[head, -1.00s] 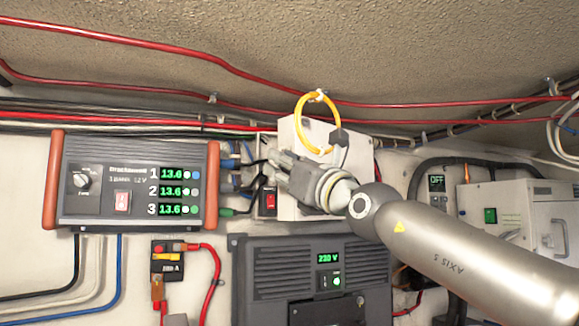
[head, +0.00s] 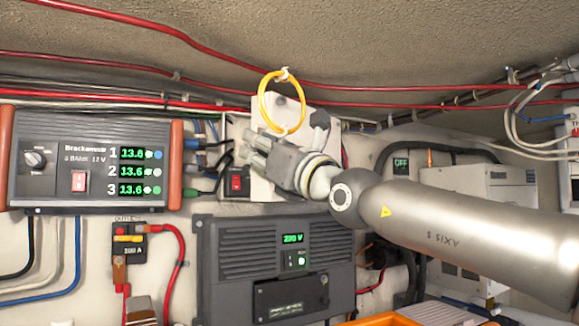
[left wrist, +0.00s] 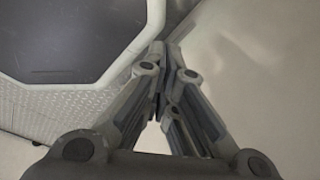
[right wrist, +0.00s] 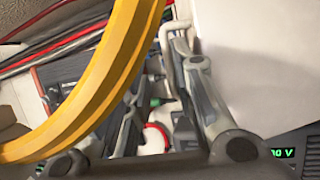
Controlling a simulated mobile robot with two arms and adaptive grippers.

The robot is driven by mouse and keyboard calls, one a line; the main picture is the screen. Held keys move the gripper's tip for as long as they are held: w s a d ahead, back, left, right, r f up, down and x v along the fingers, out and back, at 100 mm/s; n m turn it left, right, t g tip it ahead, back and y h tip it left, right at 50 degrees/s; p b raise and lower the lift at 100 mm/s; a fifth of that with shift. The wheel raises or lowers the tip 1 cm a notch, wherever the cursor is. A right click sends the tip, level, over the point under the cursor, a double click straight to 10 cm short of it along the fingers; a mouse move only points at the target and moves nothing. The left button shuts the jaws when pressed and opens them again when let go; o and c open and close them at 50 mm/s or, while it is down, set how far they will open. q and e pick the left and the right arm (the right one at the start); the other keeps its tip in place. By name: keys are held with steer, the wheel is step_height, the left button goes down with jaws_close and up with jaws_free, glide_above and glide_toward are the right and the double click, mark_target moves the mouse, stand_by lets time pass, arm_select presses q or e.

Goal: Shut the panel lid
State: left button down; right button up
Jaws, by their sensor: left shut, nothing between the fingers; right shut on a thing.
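The panel lid (head: 262,112) is a plain white plate in the middle of the head view, beside a strip with a red switch. It also fills the upper right of the right wrist view (right wrist: 255,60). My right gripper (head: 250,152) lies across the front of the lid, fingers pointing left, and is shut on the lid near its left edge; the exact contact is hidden. My left gripper (left wrist: 160,60) is shut and empty in the left wrist view, beside a grey surface with a dark window; it is not in the head view.
A yellow cable loop (head: 263,100) hangs in front of the lid, close above my right gripper, and crosses the right wrist view. A grey battery unit (head: 90,185) is left, a dark inverter (head: 230,260) below. A white box (head: 445,185) is right, an orange edge (head: 385,319) at the bottom.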

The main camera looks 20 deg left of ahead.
steer(key=v, duration=0.9)
steer(key=shift+s+a+f, duration=0.15)
steer(key=shift+s+f, duration=0.05)
steer(key=shift+f, duration=0.05)
